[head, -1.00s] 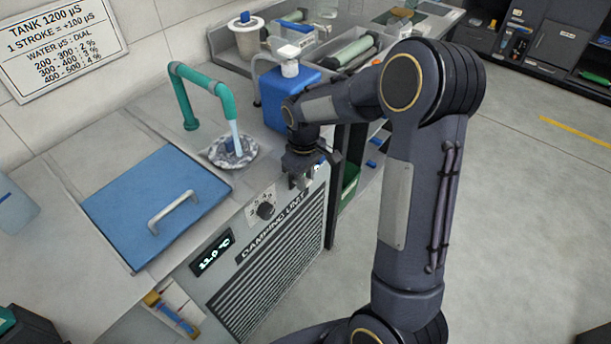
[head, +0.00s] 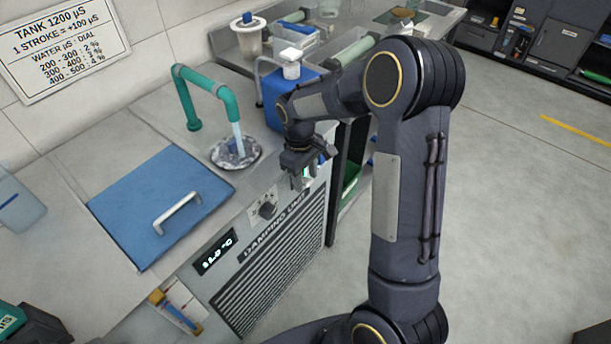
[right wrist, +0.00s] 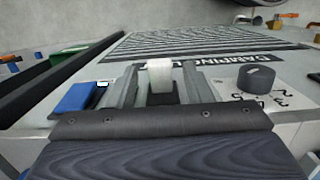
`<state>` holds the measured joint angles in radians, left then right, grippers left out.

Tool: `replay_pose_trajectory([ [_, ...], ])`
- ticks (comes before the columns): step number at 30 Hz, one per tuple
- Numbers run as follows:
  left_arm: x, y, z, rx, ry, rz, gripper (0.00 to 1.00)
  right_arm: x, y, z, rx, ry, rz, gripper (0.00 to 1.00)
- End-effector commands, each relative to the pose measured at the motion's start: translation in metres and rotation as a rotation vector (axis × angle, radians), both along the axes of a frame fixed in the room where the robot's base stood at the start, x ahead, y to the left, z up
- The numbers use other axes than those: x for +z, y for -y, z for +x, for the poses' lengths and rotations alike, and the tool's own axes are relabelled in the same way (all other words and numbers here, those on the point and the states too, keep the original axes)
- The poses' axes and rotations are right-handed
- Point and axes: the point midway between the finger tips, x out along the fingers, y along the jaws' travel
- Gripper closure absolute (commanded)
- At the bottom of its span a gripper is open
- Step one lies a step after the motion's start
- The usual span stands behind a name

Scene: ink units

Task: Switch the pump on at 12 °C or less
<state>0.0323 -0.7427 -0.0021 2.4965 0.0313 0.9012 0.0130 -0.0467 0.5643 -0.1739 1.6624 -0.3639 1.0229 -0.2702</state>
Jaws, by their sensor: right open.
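The damping unit (head: 268,262) is a grey cabinet with a slatted front. Its dark display (head: 215,252) shows a °C value that looks like about 11, but the digits are blurred. A black dial knob (head: 267,209) sits on its front; it also shows in the right wrist view (right wrist: 257,79). My right gripper (head: 302,182) is open at the unit's upper right front corner. In the right wrist view a pale switch lever (right wrist: 160,74) stands between the open fingers (right wrist: 160,86). I cannot tell whether either finger touches it. My left gripper is not in view.
A blue lid with a handle (head: 150,190) covers part of the worktop. A green tap (head: 225,100) runs water into a round drain (head: 250,158). A blue canister (head: 275,105) stands behind my right wrist. A wall sign (head: 60,45) hangs at left. Floor at right is clear.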

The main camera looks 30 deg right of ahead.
Motion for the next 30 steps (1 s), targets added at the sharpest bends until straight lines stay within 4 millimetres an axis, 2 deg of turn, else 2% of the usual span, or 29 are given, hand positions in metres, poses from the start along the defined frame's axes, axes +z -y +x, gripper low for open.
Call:
replay_pose_trajectory([
  [9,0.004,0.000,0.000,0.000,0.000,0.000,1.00,0.053,-0.003,0.006,0.001,0.006,0.001,0.55],
  [13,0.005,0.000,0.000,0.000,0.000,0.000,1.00,0.067,-0.003,0.008,0.000,0.004,0.000,0.55],
  [18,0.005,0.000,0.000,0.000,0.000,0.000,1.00,0.074,-0.003,0.008,0.001,0.002,0.000,0.55],
  [30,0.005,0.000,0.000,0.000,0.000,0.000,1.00,0.073,-0.003,0.008,0.000,0.002,0.000,0.55],
])
